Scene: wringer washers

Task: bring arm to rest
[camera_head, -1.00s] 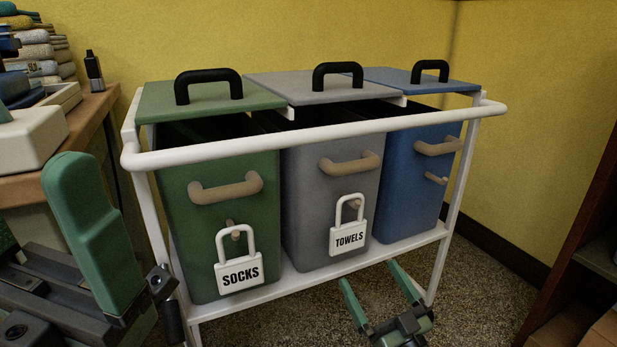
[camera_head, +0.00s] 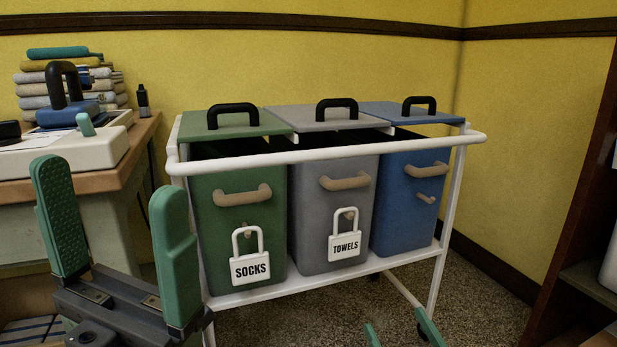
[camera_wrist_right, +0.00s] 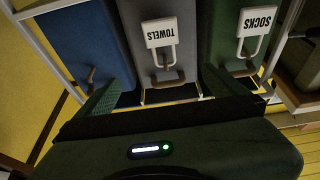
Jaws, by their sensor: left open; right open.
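My left gripper (camera_head: 113,185) is open and empty at the lower left of the head view, green fingers up, in front of the side table. My right gripper (camera_head: 397,325) is at the bottom edge, with only its green fingertips showing, low in front of the cart. In the right wrist view the right gripper (camera_wrist_right: 160,88) is open, with nothing seen between its fingers. That view is upside down and shows the bin fronts beyond the fingers.
A white cart (camera_head: 330,152) holds a green bin (camera_head: 235,210), a grey bin (camera_head: 325,220) and a blue bin (camera_head: 405,215). SOCKS (camera_head: 250,268) and TOWELS (camera_head: 345,246) tags hang in front. A wooden table (camera_head: 140,150) stands left, dark shelving (camera_head: 575,210) right. Floor (camera_head: 490,300) between is clear.

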